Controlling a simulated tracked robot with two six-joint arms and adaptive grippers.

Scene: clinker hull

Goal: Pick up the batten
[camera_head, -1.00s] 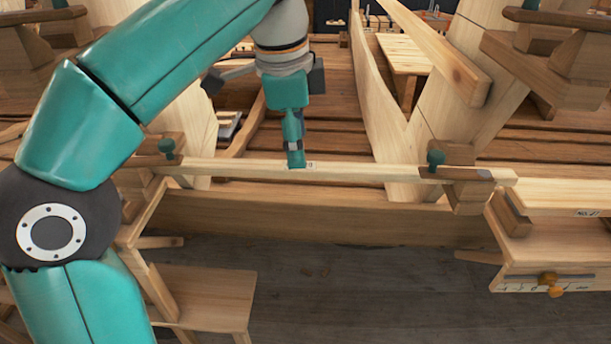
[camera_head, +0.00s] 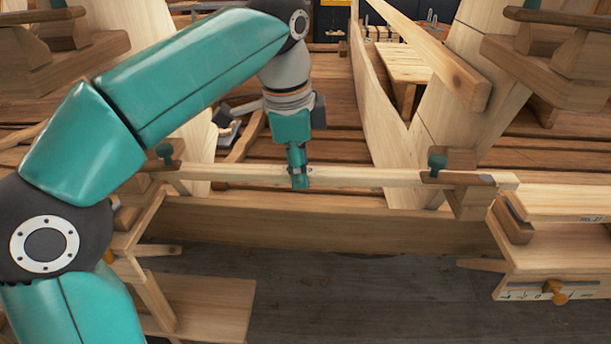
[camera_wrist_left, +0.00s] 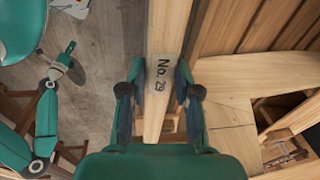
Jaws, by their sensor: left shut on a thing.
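The batten (camera_head: 365,177) is a long, thin, pale strip of wood lying crosswise in the head view, its ends at wooden supports with green knobs. My left gripper (camera_head: 299,181) points down, shut on the batten left of its middle. In the left wrist view the batten (camera_wrist_left: 168,35), marked "No. 29", runs between the two fingers of the left gripper (camera_wrist_left: 158,88). My right arm shows at the left of that view; its gripper (camera_wrist_left: 69,62) is too small to read. The head view does not show it.
A green knob stands on the left support (camera_head: 165,153) and another on the right support (camera_head: 437,165). A thick beam (camera_head: 300,224) runs below the batten. Pale planks (camera_head: 382,110) rise behind it.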

